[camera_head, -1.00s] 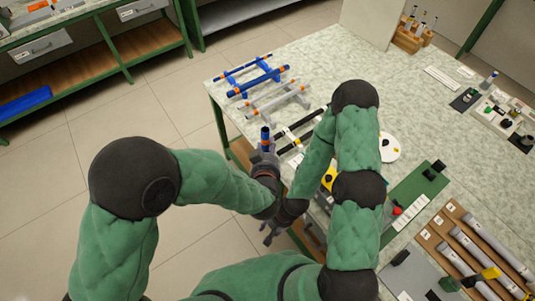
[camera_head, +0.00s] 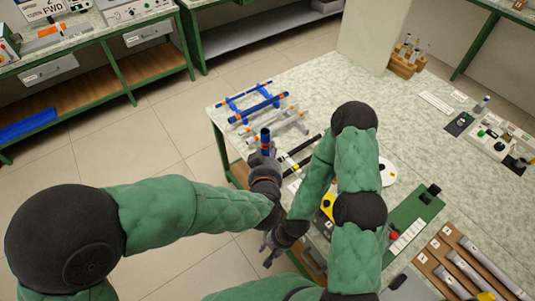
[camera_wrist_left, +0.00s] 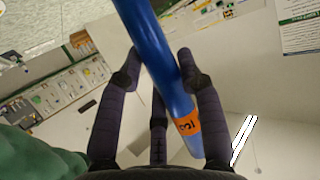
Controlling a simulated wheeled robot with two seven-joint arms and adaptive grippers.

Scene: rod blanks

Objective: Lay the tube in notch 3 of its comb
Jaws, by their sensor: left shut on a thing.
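My left gripper (camera_head: 264,158) is shut on a blue tube (camera_head: 265,142) with an orange band. The tube stands steeply, near the table's left edge and in front of the combs. In the left wrist view the tube (camera_wrist_left: 155,50) passes between the fingers, and its orange band (camera_wrist_left: 187,123) carries a mark that looks like a 3. A blue comb (camera_head: 236,112) at the table's far left corner bears blue tubes (camera_head: 258,108) with orange ends. Its notch numbers are too small to read. My right gripper (camera_head: 270,248) is open and empty, low beside the table's front edge.
A grey comb (camera_head: 302,124) with grey tubes stands just in front of the blue one, with black rods (camera_head: 303,147) nearer. My right arm crosses over the table's middle. A green board (camera_head: 405,205) lies at right. The table behind the combs is clear.

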